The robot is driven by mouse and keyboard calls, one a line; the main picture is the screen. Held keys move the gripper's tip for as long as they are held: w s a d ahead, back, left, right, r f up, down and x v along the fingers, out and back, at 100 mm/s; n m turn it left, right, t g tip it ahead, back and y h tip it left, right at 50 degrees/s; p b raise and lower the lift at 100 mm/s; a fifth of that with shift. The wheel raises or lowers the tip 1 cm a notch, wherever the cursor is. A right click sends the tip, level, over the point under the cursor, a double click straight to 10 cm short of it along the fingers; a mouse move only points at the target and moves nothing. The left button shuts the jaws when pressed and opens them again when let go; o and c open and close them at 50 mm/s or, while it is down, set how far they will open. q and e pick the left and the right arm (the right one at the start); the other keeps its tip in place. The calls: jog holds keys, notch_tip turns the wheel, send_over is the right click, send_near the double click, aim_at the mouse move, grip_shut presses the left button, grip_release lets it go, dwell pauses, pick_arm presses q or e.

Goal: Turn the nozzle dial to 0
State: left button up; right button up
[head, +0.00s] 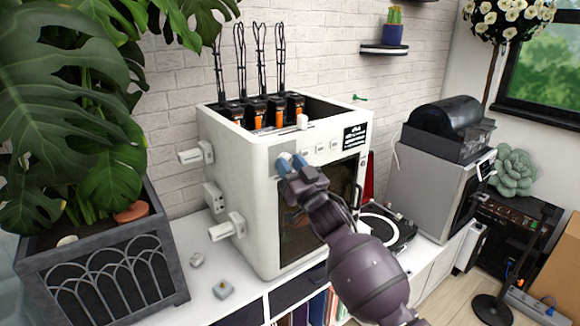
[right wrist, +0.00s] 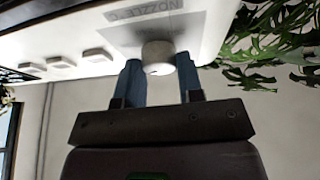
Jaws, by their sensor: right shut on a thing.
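The nozzle dial (right wrist: 157,53) is a small white round knob on the front of the white printer (head: 252,190). A grey label reading "NOZZLE °C" (right wrist: 160,25) lies around it, upside down in the right wrist view. My right gripper (head: 292,162) reaches the upper front of the printer in the head view; its blue fingers (right wrist: 159,66) are shut on the dial, one on each side. The fingers mostly hide the dial in the head view. A small dark mark shows on the dial's rim, but its setting cannot be read. My left gripper is out of view.
Several white buttons (head: 320,149) sit right of the dial. A large plant in a grey planter (head: 102,255) stands to the left. A turntable (head: 385,226) and a grey machine (head: 432,185) stand to the right. Small parts (head: 222,289) lie on the white worktop.

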jog(key=n+g+y, duration=0.1)
jog(key=n, duration=0.2)
jog(key=n+g+y, duration=0.1)
jog(key=n, duration=0.2)
jog(key=n+g+y, duration=0.1)
jog(key=n, duration=0.2)
jog(key=shift+w+d+n+y, duration=0.15)
jog(key=shift+d+n+y, duration=0.05)
jog(key=shift+n+y, duration=0.2)
jog(key=n+g, duration=0.2)
jog(key=n, duration=0.1)
jog(key=n+g+y, duration=0.1)
jog(key=n, duration=0.3)
jog(key=shift+r+g+p, duration=0.1)
jog(key=shift+g+p, duration=0.2)
jog(key=shift+g, duration=0.1)
jog(key=o, duration=0.9)
jog(key=b+v, duration=0.1)
jog(key=v, duration=1)
jog(key=shift+w, duration=0.1)
jog(key=shift+w, duration=0.1)
